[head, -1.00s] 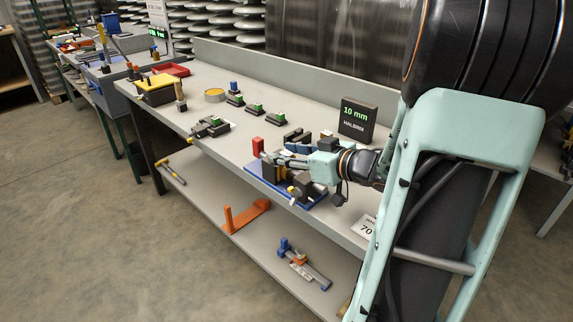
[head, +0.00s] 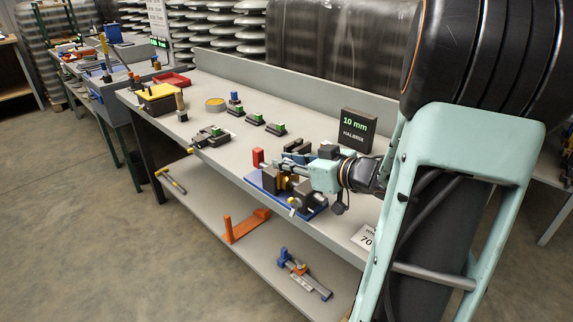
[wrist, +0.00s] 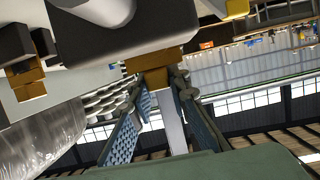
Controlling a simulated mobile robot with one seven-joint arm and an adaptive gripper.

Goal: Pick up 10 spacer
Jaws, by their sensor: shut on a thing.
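My gripper (head: 282,166) is over a dark vise-like fixture (head: 307,192) on a blue base (head: 265,184) near the front edge of the bench. In the wrist view, my gripper's two blue-padded fingers (wrist: 156,88) converge on a small brass-coloured piece (wrist: 157,78). A black sign (head: 357,130) reading "10 mm" stands behind my gripper.
A red block (head: 257,158) stands just left of my gripper. Several dark pieces with green tops (head: 254,120) lie farther left. A yellow-topped bin (head: 157,98) and a red tray (head: 171,80) are at the far end. An orange bracket (head: 246,227) lies on the lower shelf.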

